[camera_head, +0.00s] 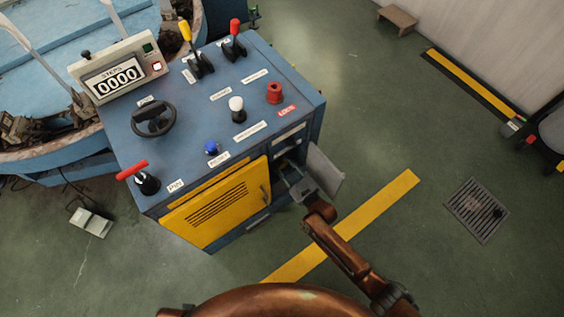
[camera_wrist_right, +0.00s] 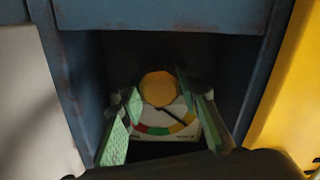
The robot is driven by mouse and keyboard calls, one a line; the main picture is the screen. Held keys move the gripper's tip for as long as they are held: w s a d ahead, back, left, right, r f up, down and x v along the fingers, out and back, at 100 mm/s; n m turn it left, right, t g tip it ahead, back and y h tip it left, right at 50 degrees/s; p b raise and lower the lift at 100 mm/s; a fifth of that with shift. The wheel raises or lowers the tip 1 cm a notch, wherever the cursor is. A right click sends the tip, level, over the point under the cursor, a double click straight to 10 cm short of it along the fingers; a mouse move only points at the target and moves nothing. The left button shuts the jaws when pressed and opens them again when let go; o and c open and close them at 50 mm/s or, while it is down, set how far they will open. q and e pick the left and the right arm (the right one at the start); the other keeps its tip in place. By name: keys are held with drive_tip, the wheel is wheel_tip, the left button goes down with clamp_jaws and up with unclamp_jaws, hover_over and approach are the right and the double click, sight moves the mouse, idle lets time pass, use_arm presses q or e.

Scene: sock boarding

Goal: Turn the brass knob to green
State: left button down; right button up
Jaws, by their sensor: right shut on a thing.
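The brass knob (camera_wrist_right: 158,88) is a rounded yellow piece inside a dark recess, seen in the right wrist view. Below it is a pale dial plate (camera_wrist_right: 160,140) with an arc of red, yellow and green bands and a dark pointer line. Which band the pointer marks is hard to tell. My right gripper (camera_wrist_right: 160,98) has its green-padded fingers on either side of the knob and is shut on it. In the head view my right gripper (camera_head: 287,172) reaches into the open compartment of the blue cabinet, and the knob is hidden there. My left gripper is not in view.
The blue cabinet (camera_head: 312,112) carries levers, a small wheel and a counter reading 0000. A grey door (camera_head: 325,170) stands open right of the compartment. A yellow vented panel (camera_head: 215,205) is to its left. The recess walls are close around my gripper.

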drive_tip(key=shift+m, duration=0.9)
drive_tip(key=m, duration=0.3)
drive_tip(key=shift+w, duration=0.1)
drive_tip(key=m, duration=0.3)
drive_tip(key=shift+d, duration=0.1)
drive_tip(key=m, duration=0.4)
drive_tip(key=shift+m+b, duration=0.3)
drive_tip(key=shift+b, duration=0.1)
drive_tip(key=m, duration=0.2)
drive_tip(key=shift+m, duration=0.3)
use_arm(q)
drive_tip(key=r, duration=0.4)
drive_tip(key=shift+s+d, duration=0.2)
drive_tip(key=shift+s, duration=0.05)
use_arm(e)
drive_tip(key=shift+m, duration=0.4)
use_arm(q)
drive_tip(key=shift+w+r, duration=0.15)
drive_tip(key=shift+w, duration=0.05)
use_arm(e)
drive_tip(key=shift+d, duration=0.1)
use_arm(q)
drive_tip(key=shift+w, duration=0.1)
use_arm(e)
drive_tip(key=shift+w, duration=0.1)
